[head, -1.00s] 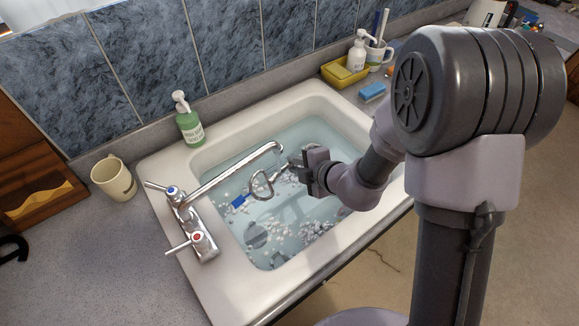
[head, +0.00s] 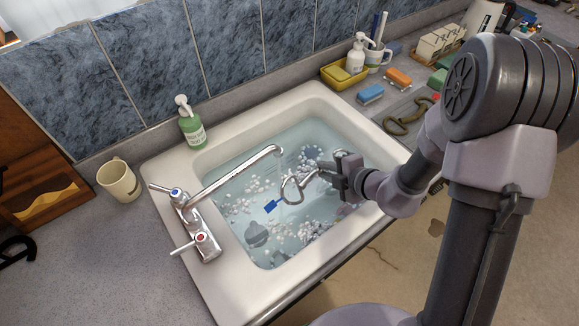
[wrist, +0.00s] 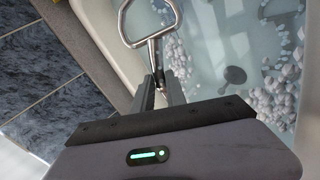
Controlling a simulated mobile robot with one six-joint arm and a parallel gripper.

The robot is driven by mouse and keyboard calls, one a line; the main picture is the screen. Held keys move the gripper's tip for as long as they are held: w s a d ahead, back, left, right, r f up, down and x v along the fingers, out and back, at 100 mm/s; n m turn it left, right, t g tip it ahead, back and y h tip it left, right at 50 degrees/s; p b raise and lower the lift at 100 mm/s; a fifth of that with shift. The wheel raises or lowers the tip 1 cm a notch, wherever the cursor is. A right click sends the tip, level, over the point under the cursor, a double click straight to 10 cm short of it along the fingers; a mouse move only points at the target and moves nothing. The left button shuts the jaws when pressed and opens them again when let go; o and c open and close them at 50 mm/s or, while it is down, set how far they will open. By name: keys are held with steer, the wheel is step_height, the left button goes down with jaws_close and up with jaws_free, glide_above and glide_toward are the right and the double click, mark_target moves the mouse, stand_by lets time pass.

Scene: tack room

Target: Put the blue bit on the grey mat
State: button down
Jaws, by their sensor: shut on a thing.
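The bit is a metal piece with a D-shaped ring (head: 292,190) and a small blue tag (head: 271,206) hanging at its left end. My gripper (head: 328,174) is shut on it and holds it over the sink basin. In the wrist view the ring (wrist: 127,38) sticks out beyond my gripper's fingertips (wrist: 158,84); the blue tag is not in that view. I cannot tell whether the tag touches the water.
The white sink (head: 232,290) holds water with foam clumps. Its faucet spout (head: 235,172) reaches over the basin, left of the bit. A green soap bottle (head: 191,128) and mug (head: 118,180) stand left. An olive ring-shaped piece (head: 405,122) and blue sponge (head: 370,94) lie right.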

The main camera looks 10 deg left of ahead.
steer(key=shift+d, duration=0.95)
